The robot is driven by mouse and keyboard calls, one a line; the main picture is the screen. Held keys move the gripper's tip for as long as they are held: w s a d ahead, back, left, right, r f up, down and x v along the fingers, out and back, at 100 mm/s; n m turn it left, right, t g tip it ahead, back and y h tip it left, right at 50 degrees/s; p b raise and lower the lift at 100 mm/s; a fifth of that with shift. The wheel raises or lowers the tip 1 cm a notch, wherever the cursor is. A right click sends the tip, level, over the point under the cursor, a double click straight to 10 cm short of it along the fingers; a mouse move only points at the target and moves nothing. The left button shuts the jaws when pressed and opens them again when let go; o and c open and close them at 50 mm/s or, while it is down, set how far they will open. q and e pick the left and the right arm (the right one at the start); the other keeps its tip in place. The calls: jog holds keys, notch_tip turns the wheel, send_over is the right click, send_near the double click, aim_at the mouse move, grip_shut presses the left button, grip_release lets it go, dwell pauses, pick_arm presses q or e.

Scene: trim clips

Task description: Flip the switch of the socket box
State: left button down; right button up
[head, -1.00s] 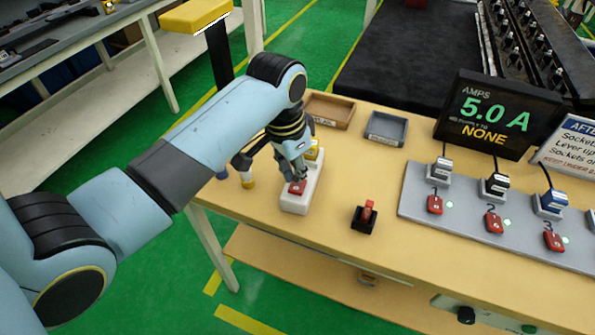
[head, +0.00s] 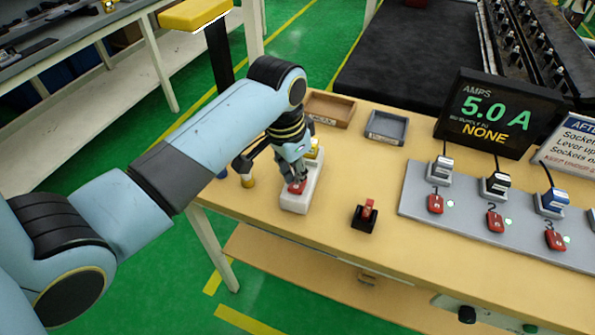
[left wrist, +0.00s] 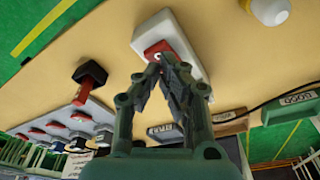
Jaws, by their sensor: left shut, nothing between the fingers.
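The socket box is a white block (head: 291,203) near the left end of the table, with a red switch (head: 296,188) on top. A yellow part (head: 317,151) shows at its far end. In the left wrist view the white box (left wrist: 176,31) and its red switch (left wrist: 178,47) lie just beyond the fingertips. My left gripper (head: 294,181) is shut and empty, pointing down with its fingertips at the switch; in the left wrist view its tips (left wrist: 158,60) overlap the switch's edge. I cannot tell whether they touch it. My right gripper is not in view.
A small black base with a red lever (head: 365,214) stands right of the box. Farther right is a grey panel (head: 415,200) with several plugs and red switches, beneath a display (head: 497,114) reading 5.0 A and NONE. Brown (head: 329,110) and grey (head: 386,127) trays lie behind.

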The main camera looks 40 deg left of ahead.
aim_at(295, 187)
pick_arm(q)
jog(key=shift+f+b, duration=0.4)
jog(key=shift+f, duration=0.6)
dwell(0.3)
notch_tip(295, 187, up, 3)
jog(key=p, duration=0.2)
jog(key=shift+f+p, duration=0.15)
jog(key=shift+p, duration=0.2)
jog(key=shift+r, duration=2.15)
jog(key=shift+s, duration=0.15)
